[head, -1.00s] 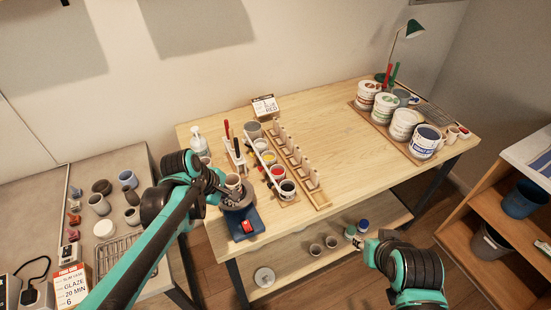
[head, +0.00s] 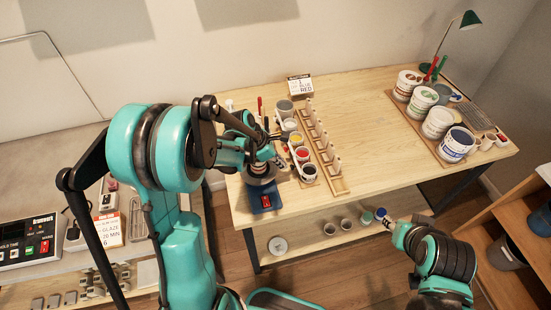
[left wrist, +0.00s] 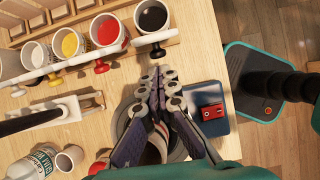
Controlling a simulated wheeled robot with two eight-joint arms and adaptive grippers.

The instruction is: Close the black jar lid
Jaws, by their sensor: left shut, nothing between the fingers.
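The black jar (left wrist: 153,16), a white cup with black contents, is at the right end of a row of jars in the left wrist view. Its dark inside shows, so it is uncovered. A white lid with a black knob (left wrist: 157,53) stands at its near side. In the head view the black jar (head: 309,170) is at the near end of the row. My left gripper (left wrist: 157,72) is shut and empty, its tips just short of the black knob; I cannot tell if they touch. In the head view, my right gripper (head: 388,222) is low beside the table; its fingers are unclear.
Red (left wrist: 107,30), yellow (left wrist: 70,43) and white (left wrist: 35,56) jars stand open beside the black one. A blue device with a red switch (left wrist: 212,112) and a round grey plate lie below my left gripper. A wooden rack (head: 325,150) stands behind the jars.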

